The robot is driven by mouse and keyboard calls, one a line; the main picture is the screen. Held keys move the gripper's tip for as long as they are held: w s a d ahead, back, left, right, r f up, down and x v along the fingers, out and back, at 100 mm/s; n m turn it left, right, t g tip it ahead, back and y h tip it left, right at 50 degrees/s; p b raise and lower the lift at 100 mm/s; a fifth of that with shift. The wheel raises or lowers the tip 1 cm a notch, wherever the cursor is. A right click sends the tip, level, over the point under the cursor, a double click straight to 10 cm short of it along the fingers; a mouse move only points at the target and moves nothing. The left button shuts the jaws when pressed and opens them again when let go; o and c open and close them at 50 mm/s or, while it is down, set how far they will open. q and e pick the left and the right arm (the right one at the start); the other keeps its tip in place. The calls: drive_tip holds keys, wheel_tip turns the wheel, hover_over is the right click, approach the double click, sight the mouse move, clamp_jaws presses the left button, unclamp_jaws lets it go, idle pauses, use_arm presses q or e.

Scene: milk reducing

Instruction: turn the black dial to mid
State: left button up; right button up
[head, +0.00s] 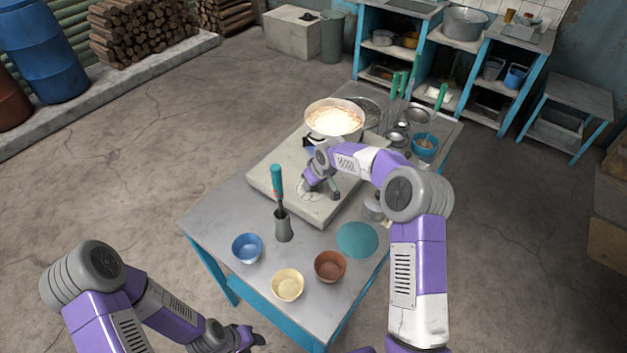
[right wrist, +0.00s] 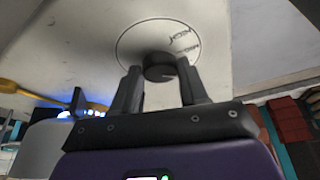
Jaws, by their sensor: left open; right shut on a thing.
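The black dial (right wrist: 159,67) sits on a round white plate with small dark lettering (right wrist: 183,39) in the right wrist view. The dial is on the pale stove block (head: 272,176); in the head view my gripper hides it. My right gripper (right wrist: 160,82) is shut on the dial, one finger on each side. In the head view this gripper (head: 321,191) is low over the stove's near part. The dial's pointer and exact setting cannot be read. My left gripper (head: 256,338) is open and empty, low at the bottom, away from the table.
A pot of pale, bright liquid (head: 335,119) stands on the stove. On the metal table (head: 215,216) are blue (head: 247,248), cream (head: 288,285) and brown (head: 330,267) bowls, a teal disc (head: 358,240) and a holder with a teal-handled tool (head: 277,185). Ladles and dishes crowd the back right.

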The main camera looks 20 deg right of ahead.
drive_tip(key=n+y+p, duration=0.1)
drive_tip(key=n, duration=0.2)
drive_tip(key=shift+d+g, duration=0.15)
drive_tip(key=shift+g, duration=0.15)
drive_tip(key=shift+w+n+g+y+p, duration=0.1)
drive_tip(key=shift+n+g+y+p, duration=0.35)
drive_tip(key=shift+n, duration=0.95)
drive_tip(key=shift+d, duration=0.1)
drive_tip(key=o, duration=1.1)
drive_tip(key=shift+c, duration=0.2)
drive_tip(key=v, duration=0.7)
drive_tip(key=shift+r+p, duration=0.25)
drive_tip(key=shift+p, duration=0.05)
